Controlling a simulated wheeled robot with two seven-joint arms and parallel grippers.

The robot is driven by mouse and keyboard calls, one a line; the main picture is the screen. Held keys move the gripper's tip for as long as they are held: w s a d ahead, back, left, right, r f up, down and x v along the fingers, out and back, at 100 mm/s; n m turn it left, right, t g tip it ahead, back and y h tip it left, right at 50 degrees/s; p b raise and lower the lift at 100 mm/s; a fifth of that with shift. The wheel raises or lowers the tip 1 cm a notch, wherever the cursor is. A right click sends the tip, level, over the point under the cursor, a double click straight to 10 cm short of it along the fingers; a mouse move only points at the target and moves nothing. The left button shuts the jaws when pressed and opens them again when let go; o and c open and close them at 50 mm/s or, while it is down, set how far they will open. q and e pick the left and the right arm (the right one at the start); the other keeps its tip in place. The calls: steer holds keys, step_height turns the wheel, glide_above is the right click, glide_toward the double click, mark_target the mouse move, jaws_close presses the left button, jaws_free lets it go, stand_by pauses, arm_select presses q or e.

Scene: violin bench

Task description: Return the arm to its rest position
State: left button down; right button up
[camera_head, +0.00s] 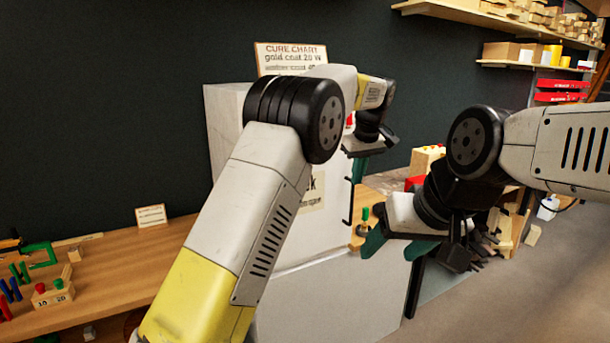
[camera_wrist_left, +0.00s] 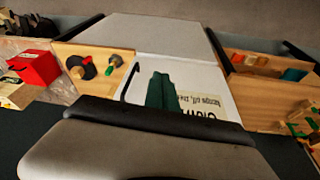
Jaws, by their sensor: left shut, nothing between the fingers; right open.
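My left arm reaches across the middle of the head view, over a white cabinet (camera_head: 300,245). My left gripper (camera_head: 358,168) is in front of the cabinet's right side, with its teal fingers pointing down. In the left wrist view its fingers (camera_wrist_left: 160,92) are together with nothing between them, in front of the cabinet's lettered face. My right gripper (camera_head: 396,247) is lower and to the right, with its two teal fingers apart and empty. Most of the left gripper's body is hidden behind its wrist in the head view.
A black handle (camera_head: 348,202) is on the cabinet, near the left gripper. A cure chart sign (camera_head: 288,57) stands on top. A wooden bench (camera_head: 115,270) with tools and a small block rack (camera_head: 53,293) is at left. Shelves (camera_head: 500,22) hang at upper right; floor is open at lower right.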

arm_select(q)
steer(key=s+a+r+m+h, duration=0.1)
steer(key=s+a+r, duration=0.4)
steer(key=a, duration=0.5)
steer(key=s+a+r+m+h, duration=0.1)
steer(key=s+a+r+h, duration=0.15)
steer(key=s+a, duration=0.7)
steer(key=s+a+f+m+t, duration=0.1)
steer(key=s+a+f, duration=0.1)
steer(key=s, duration=0.5)
steer(key=s+a+f+m, duration=0.1)
steer(key=s+a+f, duration=0.1)
steer(key=s+a, duration=0.2)
steer(key=s+a+f+t, duration=0.1)
steer(key=s+a+f, duration=0.1)
steer(key=s, duration=0.7)
steer(key=shift+s+a+f+m+t, duration=0.3)
steer(key=shift+s+a+f+m, duration=0.1)
steer(key=shift+a, duration=0.3)
steer(key=shift+y, duration=0.25)
